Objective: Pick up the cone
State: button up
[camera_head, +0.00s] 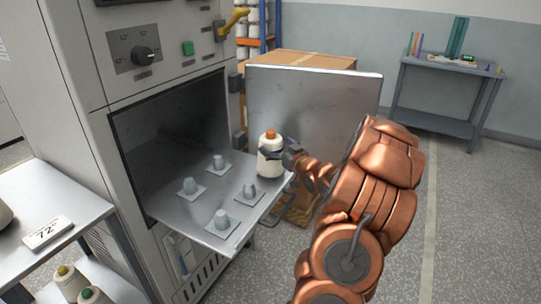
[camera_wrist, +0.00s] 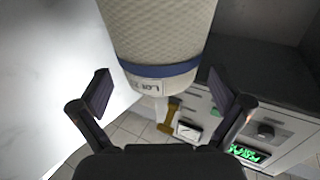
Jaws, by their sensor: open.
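The cone (camera_head: 270,165) is a cream yarn cone with an orange tip, upright at the far right corner of the metal tray (camera_head: 222,236). Whether it sits on a peg is hidden. My gripper (camera_head: 272,153) is at the cone's upper right side, its fingers open around it. In the wrist view the cone (camera_wrist: 160,35) fills the top middle, with a blue band and a "LOT" label. My gripper (camera_wrist: 158,97) shows a finger on each side of it, with visible gaps.
Several grey pegs on square plates (camera_head: 222,219) stand on the tray, which sticks out of the open machine (camera_head: 165,75). The open metal door (camera_head: 310,105) stands behind the cone. A side shelf (camera_head: 30,185) with a "72" sign is at left. Floor at right is clear.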

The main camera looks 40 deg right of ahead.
jog(key=shift+w+d, duration=0.2)
jog(key=shift+w, duration=0.65)
jog(key=shift+w+d, duration=0.15)
jog(key=shift+w, duration=0.65)
jog(key=shift+f, duration=0.1)
jog(key=c, duration=1.6)
